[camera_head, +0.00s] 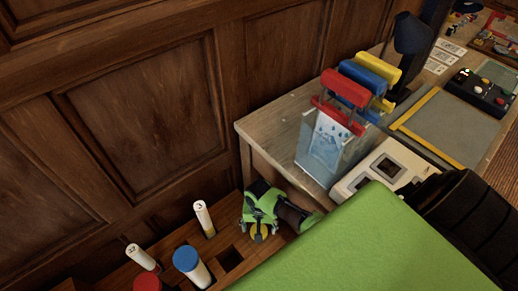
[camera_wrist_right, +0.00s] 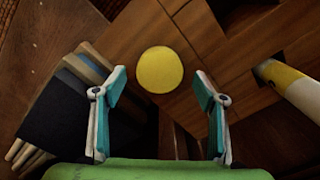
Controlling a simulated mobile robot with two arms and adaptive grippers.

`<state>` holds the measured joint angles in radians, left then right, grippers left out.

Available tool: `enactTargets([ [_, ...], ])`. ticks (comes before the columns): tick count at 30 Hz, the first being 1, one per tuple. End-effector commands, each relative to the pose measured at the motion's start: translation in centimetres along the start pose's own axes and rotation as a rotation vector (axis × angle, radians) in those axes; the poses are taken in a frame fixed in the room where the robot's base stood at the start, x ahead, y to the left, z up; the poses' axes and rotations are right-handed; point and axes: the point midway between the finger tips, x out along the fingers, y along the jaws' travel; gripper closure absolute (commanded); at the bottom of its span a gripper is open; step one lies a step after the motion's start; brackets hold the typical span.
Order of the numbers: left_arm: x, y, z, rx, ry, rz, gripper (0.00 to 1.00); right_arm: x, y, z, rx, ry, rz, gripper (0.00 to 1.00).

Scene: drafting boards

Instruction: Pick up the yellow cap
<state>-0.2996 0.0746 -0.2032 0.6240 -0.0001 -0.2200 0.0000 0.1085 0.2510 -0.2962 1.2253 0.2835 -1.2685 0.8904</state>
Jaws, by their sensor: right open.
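The yellow cap (camera_wrist_right: 160,69) shows as a round yellow disc in the right wrist view, seen from above. It lies just beyond the fingertips, roughly centred between them. My right gripper (camera_wrist_right: 160,82) is open with nothing between its fingers. In the head view the green right gripper (camera_head: 260,226) points down over the wooden rack, and part of the yellow cap (camera_head: 259,236) shows beneath it, partly hidden by the fingers. I cannot tell whether the fingers touch it. My left gripper is not in view.
The wooden rack (camera_head: 229,258) has square holes and holds a blue-capped tube (camera_head: 186,259), a red cap (camera_head: 147,283) and pale tubes (camera_head: 203,218). A desk (camera_head: 268,129) with hanging red, yellow and blue rolls stands close right. A panelled wall (camera_head: 130,110) is behind.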

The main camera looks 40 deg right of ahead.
Motion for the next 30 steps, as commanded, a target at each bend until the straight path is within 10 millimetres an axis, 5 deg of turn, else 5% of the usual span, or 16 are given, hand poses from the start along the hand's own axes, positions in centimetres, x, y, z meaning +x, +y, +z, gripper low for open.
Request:
enactTargets([
  [11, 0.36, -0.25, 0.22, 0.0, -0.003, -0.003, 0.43, 1.32, 0.03, 0.13, -0.001, -0.001, 0.001, 0.35],
  [15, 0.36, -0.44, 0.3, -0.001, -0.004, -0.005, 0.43, 1.31, 0.04, 0.12, -0.001, -0.001, 0.001, 0.64],
  [30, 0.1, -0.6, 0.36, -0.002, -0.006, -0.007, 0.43, 0.64, 0.05, 0.09, -0.001, -0.001, 0.0, 0.64],
])
